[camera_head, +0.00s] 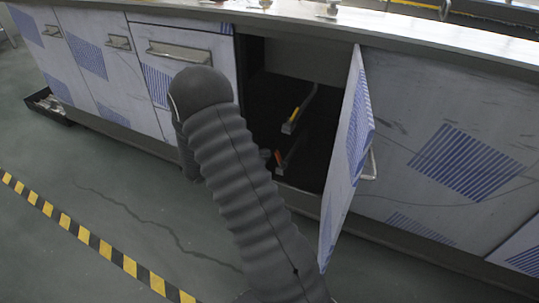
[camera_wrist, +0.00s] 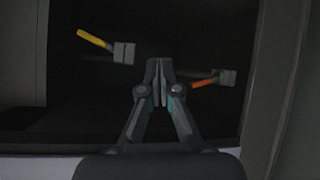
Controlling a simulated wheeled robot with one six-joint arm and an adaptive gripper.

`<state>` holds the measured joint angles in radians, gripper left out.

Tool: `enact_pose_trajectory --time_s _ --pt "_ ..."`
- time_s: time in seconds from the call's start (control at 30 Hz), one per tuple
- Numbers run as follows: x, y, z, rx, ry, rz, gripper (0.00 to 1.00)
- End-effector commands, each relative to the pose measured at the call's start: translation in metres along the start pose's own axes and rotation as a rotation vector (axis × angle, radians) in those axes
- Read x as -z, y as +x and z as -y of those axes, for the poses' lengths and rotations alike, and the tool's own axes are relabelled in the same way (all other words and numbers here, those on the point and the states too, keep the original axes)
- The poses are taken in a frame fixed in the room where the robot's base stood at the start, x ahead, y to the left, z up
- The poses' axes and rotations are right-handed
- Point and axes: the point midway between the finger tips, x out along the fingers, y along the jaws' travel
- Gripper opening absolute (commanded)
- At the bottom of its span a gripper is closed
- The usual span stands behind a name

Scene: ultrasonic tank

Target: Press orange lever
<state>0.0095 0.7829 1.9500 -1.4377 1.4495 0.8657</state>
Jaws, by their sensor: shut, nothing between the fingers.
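The orange lever (camera_head: 279,158) is low inside the open cabinet (camera_head: 262,84), on a dark pipe fitting. In the wrist view the orange lever (camera_wrist: 203,84) lies just right of my gripper's fingertips, joined to a grey block at its right. A yellow lever (camera_head: 293,116) sits above it in the cabinet; it also shows in the wrist view (camera_wrist: 94,39) at upper left. My gripper (camera_wrist: 158,68) is shut and empty, pointing into the dark cabinet. I cannot tell whether it touches the orange lever. In the head view my arm hides the gripper.
The cabinet door (camera_head: 346,162) stands open to the right of the opening, with a metal handle (camera_head: 370,165). Closed white-and-blue cabinet fronts (camera_head: 110,75) flank it. A counter (camera_head: 330,22) runs above. Yellow-black tape (camera_head: 84,236) marks the floor; the floor at left is mostly clear.

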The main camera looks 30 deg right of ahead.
Motion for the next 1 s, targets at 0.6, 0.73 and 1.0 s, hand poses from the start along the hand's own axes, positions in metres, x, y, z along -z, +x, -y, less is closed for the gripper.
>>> enact_pose_trajectory --time_s 0.6,0.73,1.0 --pt "0.095 0.013 0.116 -0.347 -0.061 -0.282 0.0" --pt "0.097 0.013 0.119 -0.353 -0.059 -0.292 0.0" --pt "0.097 0.013 0.119 -0.352 -0.059 -0.291 0.0"
